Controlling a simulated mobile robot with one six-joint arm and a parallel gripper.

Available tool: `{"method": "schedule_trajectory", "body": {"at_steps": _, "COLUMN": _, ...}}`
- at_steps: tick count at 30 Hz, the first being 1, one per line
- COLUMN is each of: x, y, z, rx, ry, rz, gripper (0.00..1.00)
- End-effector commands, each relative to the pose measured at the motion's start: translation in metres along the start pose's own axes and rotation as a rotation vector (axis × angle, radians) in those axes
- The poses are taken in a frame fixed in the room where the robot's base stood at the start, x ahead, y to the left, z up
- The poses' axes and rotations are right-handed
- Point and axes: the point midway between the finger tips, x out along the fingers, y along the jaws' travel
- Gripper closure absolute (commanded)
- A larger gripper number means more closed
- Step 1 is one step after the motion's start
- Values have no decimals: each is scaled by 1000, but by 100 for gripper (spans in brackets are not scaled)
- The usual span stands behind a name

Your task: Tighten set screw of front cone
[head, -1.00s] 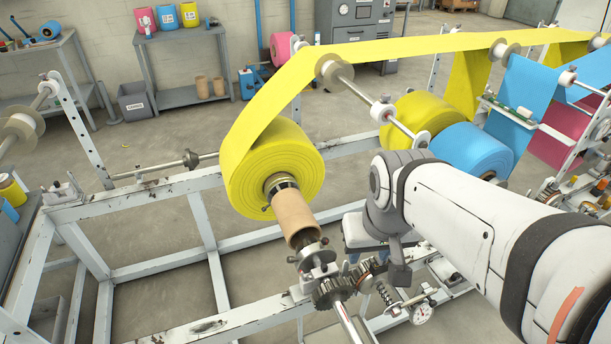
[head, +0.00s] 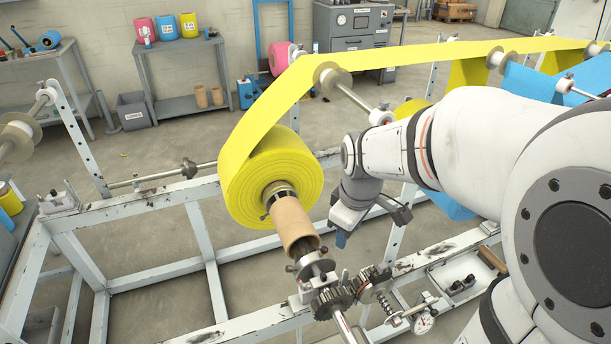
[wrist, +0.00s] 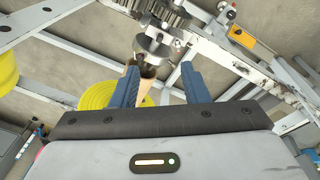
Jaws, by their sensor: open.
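The yellow film roll (head: 272,178) sits on a shaft, with a brown core tube (head: 293,222) sticking out of its near side. At the tube's near end is the dark front cone (head: 307,246), partly inside the tube. A metal collar (head: 316,268) with small screws sits beside it on the shaft. The set screw itself is too small to tell apart. My gripper (head: 341,240) is just right of the tube, apart from it. In the wrist view my gripper (wrist: 158,82) is open, its blue fingers empty, with the collar (wrist: 157,46) and cone beyond the fingertips.
Gears (head: 333,300) and a dial gauge (head: 424,322) stand close in front of the collar. A white frame rail (head: 225,328) runs below. The yellow web (head: 262,112) rises from the roll above my arm. A tray (head: 462,275) is at the right.

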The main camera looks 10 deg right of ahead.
Motion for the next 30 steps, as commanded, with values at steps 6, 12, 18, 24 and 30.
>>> {"method": "schedule_trajectory", "body": {"at_steps": 6, "x": 68, "y": 37, "z": -44, "rx": -531, "ry": -18, "rz": -49, "gripper": 59}}
{"method": "schedule_trajectory", "body": {"at_steps": 12, "x": 128, "y": 59, "z": -74, "rx": -954, "ry": -12, "rz": -87, "gripper": 59}}
{"method": "schedule_trajectory", "body": {"at_steps": 18, "x": 160, "y": 68, "z": -86, "rx": -1169, "ry": -3, "rz": -103, "gripper": 59}}
{"method": "schedule_trajectory", "body": {"at_steps": 24, "x": 179, "y": 67, "z": -86, "rx": -1201, "ry": -2, "rz": -108, "gripper": 59}}
{"method": "schedule_trajectory", "body": {"at_steps": 30, "x": 211, "y": 64, "z": -84, "rx": -1199, "ry": -2, "rz": -108, "gripper": 59}}
